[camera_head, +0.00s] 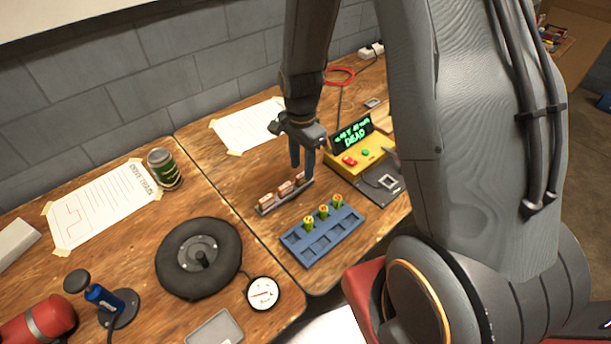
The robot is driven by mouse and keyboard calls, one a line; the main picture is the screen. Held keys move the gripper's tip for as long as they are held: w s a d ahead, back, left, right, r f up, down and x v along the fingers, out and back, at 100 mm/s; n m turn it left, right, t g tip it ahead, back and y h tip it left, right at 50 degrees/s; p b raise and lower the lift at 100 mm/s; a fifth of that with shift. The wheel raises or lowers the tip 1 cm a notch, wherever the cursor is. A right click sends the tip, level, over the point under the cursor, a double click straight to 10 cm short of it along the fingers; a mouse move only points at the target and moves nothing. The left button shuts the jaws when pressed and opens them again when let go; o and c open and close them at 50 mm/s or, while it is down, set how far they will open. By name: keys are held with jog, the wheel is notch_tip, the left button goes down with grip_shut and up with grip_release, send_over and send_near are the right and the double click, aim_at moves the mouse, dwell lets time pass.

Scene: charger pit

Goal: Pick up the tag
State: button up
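My gripper (302,172) points down over the right end of a small grey rack (268,210). Its two dark fingers show a narrow gap, and I see nothing held between them. Several small white and reddish-brown blocks (285,188) stand in the rack; the rightmost one is beside or behind the fingertips. I cannot tell whether the fingers touch it. No piece is clearly readable as the tag; a small grey piece (373,102) lies at the back of the table and could be it.
A blue tray (322,243) with yellow-green cells is in front of the rack. A yellow charger (360,155) reading "DEAD" stands to the right. A black wheel (199,257), a gauge (263,293) and a can (163,169) are on the left table. A taped sheet (246,125) lies behind.

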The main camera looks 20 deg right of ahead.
jog(key=shift+f, duration=1.1)
grip_shut()
jog(key=shift+r, duration=0.1)
